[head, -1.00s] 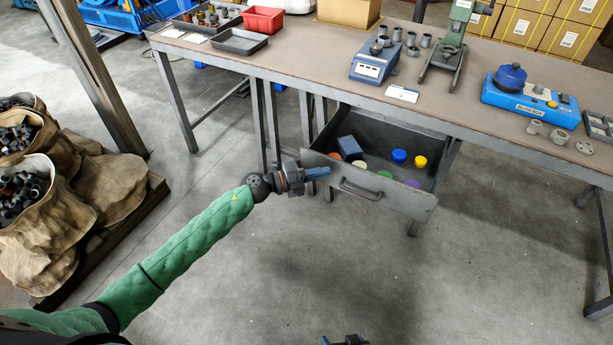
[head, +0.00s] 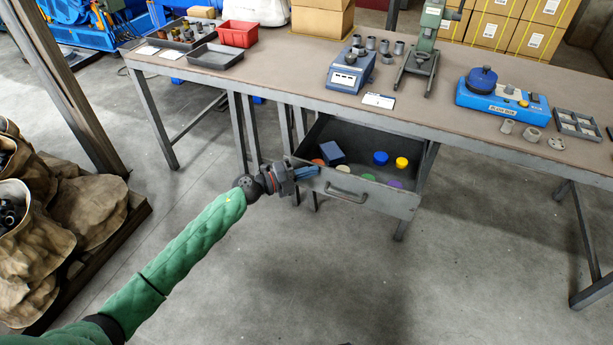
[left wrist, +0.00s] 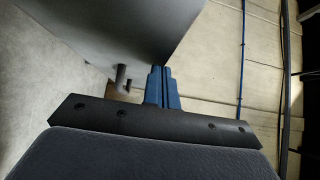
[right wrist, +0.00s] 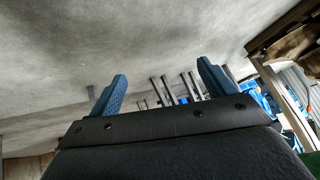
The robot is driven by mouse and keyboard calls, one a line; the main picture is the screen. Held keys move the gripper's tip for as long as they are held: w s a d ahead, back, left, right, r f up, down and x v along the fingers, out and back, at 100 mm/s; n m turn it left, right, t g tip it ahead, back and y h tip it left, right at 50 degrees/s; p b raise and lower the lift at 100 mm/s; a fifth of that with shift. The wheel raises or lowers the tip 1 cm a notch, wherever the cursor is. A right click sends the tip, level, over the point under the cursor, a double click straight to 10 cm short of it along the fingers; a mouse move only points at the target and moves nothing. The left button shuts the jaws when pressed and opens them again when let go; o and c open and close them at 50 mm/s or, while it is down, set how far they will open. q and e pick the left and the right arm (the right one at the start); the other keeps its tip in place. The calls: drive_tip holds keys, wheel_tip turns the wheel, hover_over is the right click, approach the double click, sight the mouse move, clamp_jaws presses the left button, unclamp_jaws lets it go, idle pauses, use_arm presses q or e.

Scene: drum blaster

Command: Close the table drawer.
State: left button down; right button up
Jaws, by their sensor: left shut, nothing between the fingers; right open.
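The grey metal table drawer (head: 376,200) hangs open under the workbench, pulled out toward me. Its front panel carries a bar handle (head: 345,195). Inside lie a blue box and several coloured round pieces. My left gripper (head: 312,173) is shut and empty at the left part of the drawer front, left of the handle. In the left wrist view its blue fingers (left wrist: 162,88) are together beside a grey panel; I cannot tell whether they touch it. My right gripper (right wrist: 160,88) is open and empty in the right wrist view, away from the drawer; it is not visible in the head view.
The workbench top (head: 290,72) holds a blue scale (head: 349,77), a green press (head: 423,45), a blue device (head: 500,98) and trays. Sacks on a pallet (head: 85,200) stand at the left. The floor in front of the drawer is clear.

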use_arm(q)
drive_tip(key=w+d, duration=0.1)
drive_tip(key=w, duration=0.2)
drive_tip(key=w+d+b, duration=0.1)
drive_tip(key=w, duration=0.3)
drive_tip(key=w+d, duration=0.1)
drive_tip(key=w, duration=0.2)
drive_tip(key=shift+w+d, duration=0.15)
drive_tip(key=shift+d, duration=0.05)
drive_tip(key=w+d+b, duration=0.1)
drive_tip(key=w, duration=0.2)
drive_tip(key=w+d+b, duration=0.1)
drive_tip(key=w, duration=0.2)
drive_tip(key=w+d+b, duration=0.1)
drive_tip(key=w, duration=0.2)
drive_tip(key=shift+w+f+b, duration=0.1)
drive_tip(key=shift+w+b, duration=0.05)
drive_tip(key=shift+b, duration=0.15)
drive_tip(key=shift+w+d, duration=0.2)
drive_tip(key=shift+w, duration=0.6)
use_arm(e)
wheel_tip(320, 180, down, 10)
drive_tip(key=s, duration=0.1)
drive_tip(key=shift+r+t, duration=0.15)
drive_tip(key=shift+t, duration=0.25)
drive_tip(key=shift+d, duration=0.1)
